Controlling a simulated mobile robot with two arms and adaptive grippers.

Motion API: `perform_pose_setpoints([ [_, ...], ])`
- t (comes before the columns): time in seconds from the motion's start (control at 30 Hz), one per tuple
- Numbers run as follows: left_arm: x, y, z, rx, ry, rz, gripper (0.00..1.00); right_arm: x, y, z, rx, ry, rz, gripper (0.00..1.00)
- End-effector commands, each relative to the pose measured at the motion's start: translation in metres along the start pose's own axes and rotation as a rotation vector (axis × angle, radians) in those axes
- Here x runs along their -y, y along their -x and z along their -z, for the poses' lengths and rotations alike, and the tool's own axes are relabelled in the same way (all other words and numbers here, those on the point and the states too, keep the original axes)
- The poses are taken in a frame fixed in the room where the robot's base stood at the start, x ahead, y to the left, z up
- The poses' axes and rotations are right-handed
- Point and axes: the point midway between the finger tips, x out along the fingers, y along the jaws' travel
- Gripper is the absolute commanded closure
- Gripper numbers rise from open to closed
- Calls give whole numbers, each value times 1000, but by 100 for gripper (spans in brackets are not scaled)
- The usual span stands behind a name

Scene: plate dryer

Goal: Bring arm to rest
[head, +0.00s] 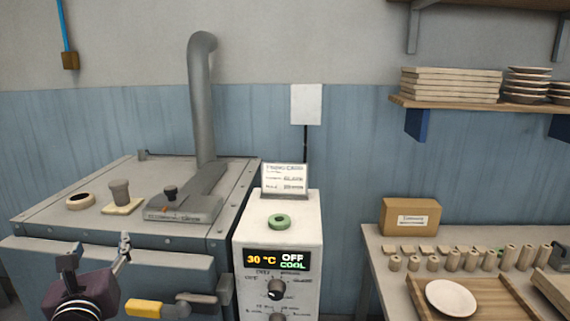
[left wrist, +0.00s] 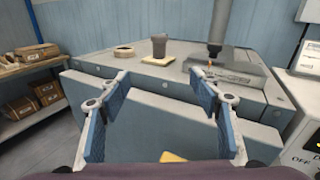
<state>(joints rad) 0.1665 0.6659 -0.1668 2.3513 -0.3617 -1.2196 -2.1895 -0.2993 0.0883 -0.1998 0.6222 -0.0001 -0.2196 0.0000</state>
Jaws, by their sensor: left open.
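My left gripper (head: 98,256) is at the lower left of the head view, in front of the grey plate dryer (head: 60,228). In the left wrist view its two fingers (left wrist: 162,88) are spread wide with nothing between them. The dryer's front lies beyond the fingers, and a bit of yellow shows low between them. In the head view a yellow handle part (head: 145,308) sits at the dryer's front, right of the gripper. My right gripper is in neither view.
A white control box (head: 305,232) reading 30 °C, OFF and COOL stands right of the dryer, with a green ring (head: 279,221) on top. A grey pipe (head: 202,110) rises from the dryer. At right, a table holds a tray with a white plate (head: 451,298).

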Motion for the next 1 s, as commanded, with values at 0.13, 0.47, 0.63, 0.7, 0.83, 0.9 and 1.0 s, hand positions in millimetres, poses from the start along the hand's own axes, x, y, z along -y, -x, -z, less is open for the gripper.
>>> perform_pose_setpoints([
  [0.13,1,5,24,-59,114,-4,42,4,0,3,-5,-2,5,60],
  [0.47,2,30,99,-241,481,-60,42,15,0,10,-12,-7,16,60],
  [0.63,4,61,162,-392,800,-167,42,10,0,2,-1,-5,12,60],
  [0.7,4,82,194,-466,969,-248,42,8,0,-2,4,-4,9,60],
  [0.83,5,126,248,-577,1283,-442,42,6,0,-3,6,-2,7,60],
  [0.9,5,152,275,-621,1441,-570,42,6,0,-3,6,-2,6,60],
  [1.0,5,192,307,-657,1654,-774,42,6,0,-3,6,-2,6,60],
])
